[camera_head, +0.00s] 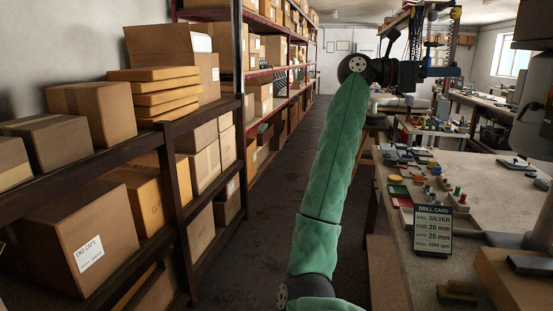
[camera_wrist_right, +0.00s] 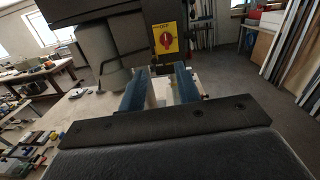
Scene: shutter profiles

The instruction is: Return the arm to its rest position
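My green-sleeved right arm (camera_head: 336,150) rises from the bottom middle of the head view and bends right at a dark wrist. It ends in my right gripper (camera_head: 452,72), raised above the workbench (camera_head: 480,185). In the right wrist view, the two blue fingers of this gripper (camera_wrist_right: 160,72) stand apart. I see nothing clearly gripped between them; pale surfaces show in the gap. My left gripper is in neither view.
Shelves with cardboard boxes (camera_head: 77,234) line the left side, with an aisle (camera_head: 270,215) beside them. A drill card (camera_head: 432,230) stands on the bench near small coloured parts. A grey machine with a yellow switch plate (camera_wrist_right: 165,38) is close to the right gripper.

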